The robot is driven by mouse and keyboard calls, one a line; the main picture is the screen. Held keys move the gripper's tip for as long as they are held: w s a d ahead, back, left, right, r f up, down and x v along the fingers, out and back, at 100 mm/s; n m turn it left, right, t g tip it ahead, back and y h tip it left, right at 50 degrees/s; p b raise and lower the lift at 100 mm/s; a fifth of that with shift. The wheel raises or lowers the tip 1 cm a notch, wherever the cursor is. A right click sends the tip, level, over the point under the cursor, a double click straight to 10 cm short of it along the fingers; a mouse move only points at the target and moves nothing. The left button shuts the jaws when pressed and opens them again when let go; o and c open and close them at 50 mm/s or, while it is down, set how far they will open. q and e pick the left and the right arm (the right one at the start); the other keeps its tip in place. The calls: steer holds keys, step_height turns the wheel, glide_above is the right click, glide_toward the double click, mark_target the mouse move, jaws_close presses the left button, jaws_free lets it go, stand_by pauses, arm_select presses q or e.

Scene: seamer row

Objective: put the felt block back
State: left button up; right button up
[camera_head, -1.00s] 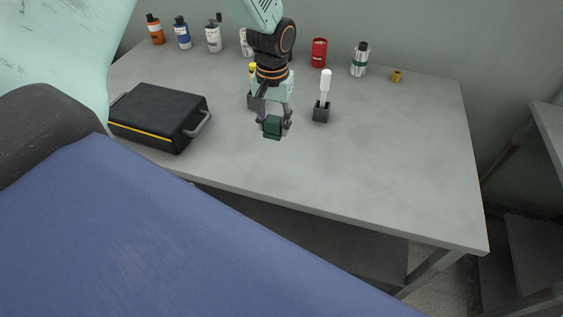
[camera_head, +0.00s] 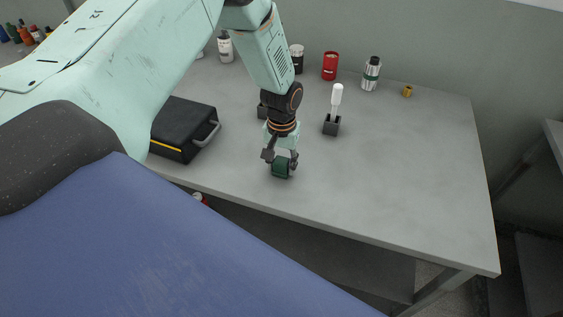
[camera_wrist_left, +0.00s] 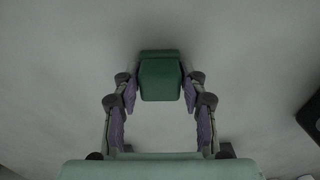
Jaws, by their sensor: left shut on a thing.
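The felt block (camera_head: 281,170) is a small dark green block. My left gripper (camera_head: 282,163) is shut on it, low over the front part of the grey table (camera_head: 380,190). I cannot tell whether the block touches the table top. In the left wrist view the felt block (camera_wrist_left: 160,76) sits between the two fingers of my left gripper (camera_wrist_left: 160,90), with plain grey table around it. My right gripper is not in view.
A black case (camera_head: 182,130) with a grey handle lies left of the gripper. A dark holder with a white-handled tool (camera_head: 336,96) stands behind it to the right. A red can (camera_head: 330,66), a silver-green bottle (camera_head: 371,74) and a small brass piece (camera_head: 407,91) stand at the back. The table's right side is clear.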

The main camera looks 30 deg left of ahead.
mark_target(282, 161)
arm_select(q)
steer(key=shift+f, duration=0.1)
steer(key=o, duration=1)
steer(key=shift+s+d, duration=0.1)
steer(key=shift+d, duration=0.15)
steer(key=shift+o, duration=0.5)
steer(key=shift+a, duration=0.2)
step_height(282, 161, up, 12)
steer(key=shift+m+h, duration=0.3)
steer(key=shift+m, duration=0.2)
steer(key=s+d+f, duration=0.1)
steer(key=s+f, duration=0.1)
steer(key=f, duration=0.1)
steer(key=s+d+f, duration=0.2)
steer(key=s+f, duration=0.1)
steer(key=s+d+f, duration=0.2)
steer(key=s+f, duration=0.1)
steer(key=shift+s+f, duration=0.15)
steer(key=shift+f, duration=0.25)
steer(key=s+d+f, duration=0.1)
steer(key=s+f, duration=0.2)
steer(key=s, duration=0.8)
steer(key=s+d+f+m, duration=0.1)
steer(key=s+f, duration=0.3)
steer(key=s, duration=0.8)
steer(key=shift+s+d, duration=0.25)
steer(key=shift+d, duration=0.4)
